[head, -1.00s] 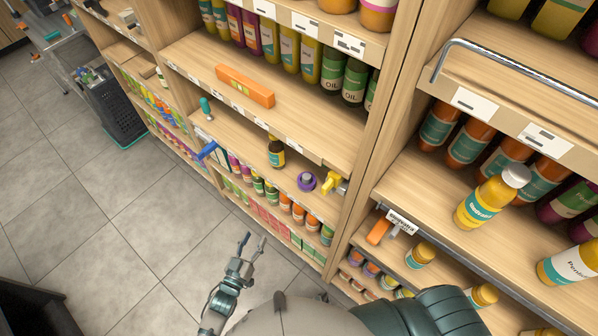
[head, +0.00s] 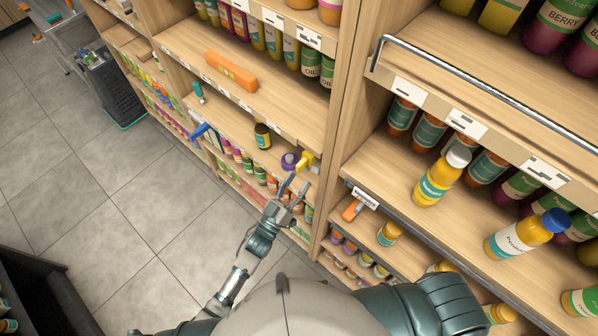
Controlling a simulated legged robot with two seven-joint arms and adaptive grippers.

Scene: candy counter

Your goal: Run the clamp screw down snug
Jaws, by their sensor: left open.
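A yellow clamp-like piece (head: 307,160) sits at the front edge of the middle shelf, near its right end. I take it for the clamp; its screw is too small to make out. My left gripper (head: 295,186) is open, with its two fingers pointing up at the shelf edge, just below and in front of the yellow piece. Whether a fingertip touches it I cannot tell. No held object shows between the fingers. My right gripper is not in view.
A blue item (head: 199,131) sticks out at the shelf edge. An upright panel (head: 327,190) is close on the right. The floor (head: 130,220) is clear.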

